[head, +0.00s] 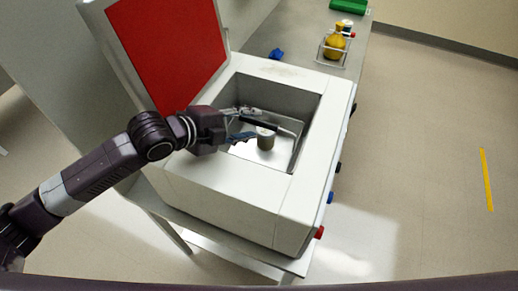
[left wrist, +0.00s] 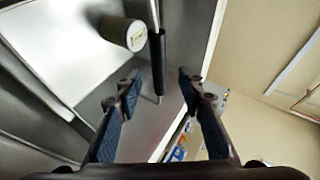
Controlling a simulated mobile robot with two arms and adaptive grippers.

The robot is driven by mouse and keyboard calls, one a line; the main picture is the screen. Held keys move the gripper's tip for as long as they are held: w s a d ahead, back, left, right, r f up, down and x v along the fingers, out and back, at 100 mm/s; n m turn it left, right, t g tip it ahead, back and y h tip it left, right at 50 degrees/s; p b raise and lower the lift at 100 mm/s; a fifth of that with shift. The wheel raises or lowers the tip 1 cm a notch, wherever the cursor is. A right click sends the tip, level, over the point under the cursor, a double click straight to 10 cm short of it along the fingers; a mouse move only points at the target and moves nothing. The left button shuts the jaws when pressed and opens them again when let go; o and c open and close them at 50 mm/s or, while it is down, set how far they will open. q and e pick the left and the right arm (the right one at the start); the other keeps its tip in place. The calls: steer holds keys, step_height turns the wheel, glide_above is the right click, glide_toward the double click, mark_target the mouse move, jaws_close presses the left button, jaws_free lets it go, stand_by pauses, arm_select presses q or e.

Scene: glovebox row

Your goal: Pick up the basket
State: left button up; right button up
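The basket is a shallow metal tray (head: 283,153) inside the white open-topped box, with a thin bail handle carrying a dark grip (head: 262,125). A pale cylindrical container (head: 265,139) stands in it. In the left wrist view the dark grip (left wrist: 158,62) and the labelled container (left wrist: 122,31) show ahead of the fingers. My left gripper (head: 248,124) reaches into the box from the left, at the handle. Its fingers (left wrist: 158,85) are apart, with the grip between or just beyond their tips; contact is not clear. My right gripper is not in view.
The white box (head: 220,195) has raised walls around the basket. Its red-faced lid (head: 170,50) stands open at the left. Behind, a grey bench holds a wire rack (head: 328,58) with a yellow flask (head: 335,43), a blue item (head: 276,54) and a green item (head: 348,6).

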mark_target(258, 123)
arm_select(q)
steer(key=p+x, duration=0.1)
steer(key=x, duration=0.3)
steer(key=shift+p, duration=0.4)
steer(key=shift+w+d+f, duration=0.25)
steer(key=shift+w+f, duration=0.05)
steer(key=shift+f, duration=0.1)
jaws_close()
steer(key=shift+r, duration=0.15)
